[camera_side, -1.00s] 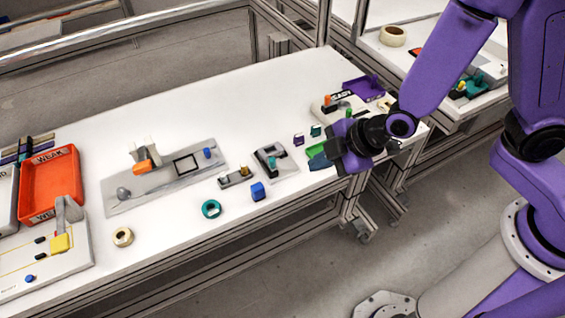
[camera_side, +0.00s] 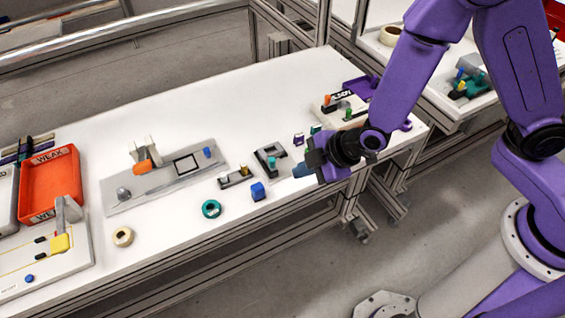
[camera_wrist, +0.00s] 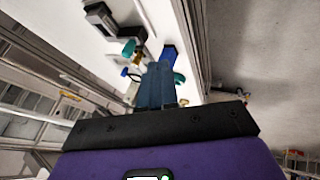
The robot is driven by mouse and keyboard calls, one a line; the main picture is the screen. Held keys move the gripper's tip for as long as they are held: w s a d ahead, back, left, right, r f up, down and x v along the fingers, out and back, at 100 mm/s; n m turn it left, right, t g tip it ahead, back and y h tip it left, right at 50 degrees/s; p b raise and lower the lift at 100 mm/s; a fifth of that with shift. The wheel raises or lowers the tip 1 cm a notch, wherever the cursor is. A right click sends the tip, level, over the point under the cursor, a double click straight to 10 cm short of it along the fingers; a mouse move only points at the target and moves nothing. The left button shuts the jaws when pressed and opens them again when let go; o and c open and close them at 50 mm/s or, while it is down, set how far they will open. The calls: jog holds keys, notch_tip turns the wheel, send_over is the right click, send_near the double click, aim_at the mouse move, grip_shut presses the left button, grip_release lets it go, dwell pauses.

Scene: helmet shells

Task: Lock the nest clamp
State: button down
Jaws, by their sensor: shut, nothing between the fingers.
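Several clamp-like parts show in the side view, and I cannot tell for sure which is the nest clamp. One has an orange handle (camera_side: 144,167) lying low before a pale bracket (camera_side: 147,147) on a long grey plate (camera_side: 125,203). Another has a yellow block (camera_side: 60,243) by a grey upright (camera_side: 68,211) on the white board at the left. My gripper (camera_side: 300,171) is shut and empty near the table's front edge, right of both. Its blue-grey fingers also show in the wrist view (camera_wrist: 155,82).
A blue block (camera_side: 257,191), teal ring (camera_side: 211,209) and cream tape roll (camera_side: 122,237) lie along the front. A dark-and-grey fixture (camera_side: 269,156) stands just left of my gripper. An orange bin (camera_side: 50,184) is at far left. The table's back middle is clear.

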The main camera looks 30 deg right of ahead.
aim_at(270, 160)
jog(key=w+f, duration=0.1)
jog(key=w+a+f, duration=0.1)
jog(key=w, duration=0.1)
jog(key=w+f, duration=0.1)
jog(key=shift+w+a+f, duration=0.35)
jog(key=shift+a+f, duration=0.05)
jog(key=shift+w, duration=0.8)
jog(key=shift+w, duration=1)
